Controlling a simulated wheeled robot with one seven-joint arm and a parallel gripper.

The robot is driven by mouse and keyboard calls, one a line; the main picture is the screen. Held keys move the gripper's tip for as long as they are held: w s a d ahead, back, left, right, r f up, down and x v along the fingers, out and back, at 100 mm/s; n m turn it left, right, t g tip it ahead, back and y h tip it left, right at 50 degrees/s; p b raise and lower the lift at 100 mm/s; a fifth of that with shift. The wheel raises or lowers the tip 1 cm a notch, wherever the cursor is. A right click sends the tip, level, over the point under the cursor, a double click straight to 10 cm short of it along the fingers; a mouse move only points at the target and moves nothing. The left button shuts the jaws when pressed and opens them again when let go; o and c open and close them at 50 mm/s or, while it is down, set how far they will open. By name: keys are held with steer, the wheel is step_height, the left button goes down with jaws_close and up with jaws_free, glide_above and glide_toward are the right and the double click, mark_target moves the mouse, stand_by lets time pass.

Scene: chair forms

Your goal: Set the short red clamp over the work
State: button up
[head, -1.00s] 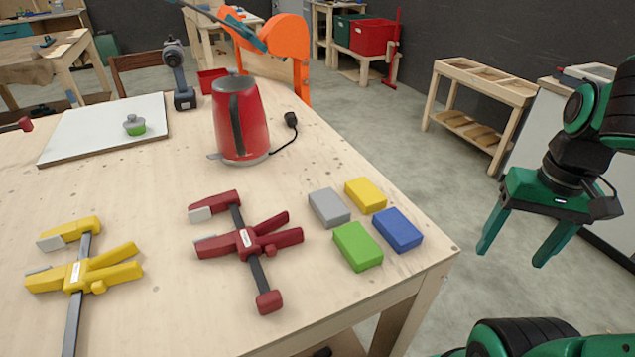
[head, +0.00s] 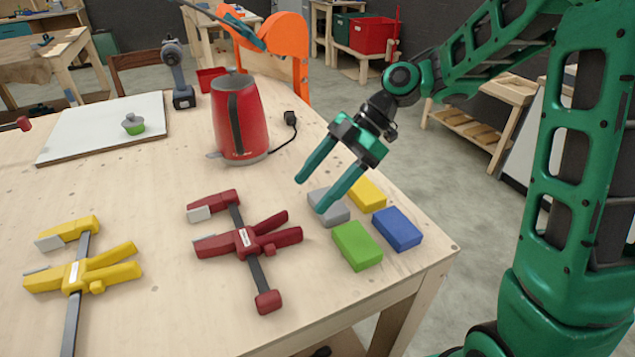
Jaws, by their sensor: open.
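The short red clamp (head: 246,241) lies flat on the wooden table in the head view, left of the coloured blocks. My gripper (head: 308,195) is open and empty. It hangs above the table, up and to the right of the red clamp, with its fingertips pointing down and left. One finger overlaps the grey block in the picture; I see no contact with the clamp. A white board (head: 106,128) lies at the back left with a small green-based object with a grey knob (head: 133,124) on it. I cannot tell which thing is the work.
A yellow clamp (head: 80,268) lies at the left. A red kettle (head: 240,118) with a cord stands behind the red clamp. Grey (head: 330,209), yellow (head: 369,191), green (head: 357,246) and blue (head: 397,229) blocks sit near the table's right corner. A drill (head: 178,75) stands behind.

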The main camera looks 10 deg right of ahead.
mark_target(284, 222)
steer(key=x, duration=1)
steer(key=shift+s+a+f, duration=0.1)
steer(key=shift+a+f, duration=0.15)
steer(key=shift+f, duration=0.05)
steer(key=c, duration=1.5)
steer(key=shift+r, duration=0.15)
steer(key=shift+r, duration=2.45)
steer(key=shift+c, duration=0.3)
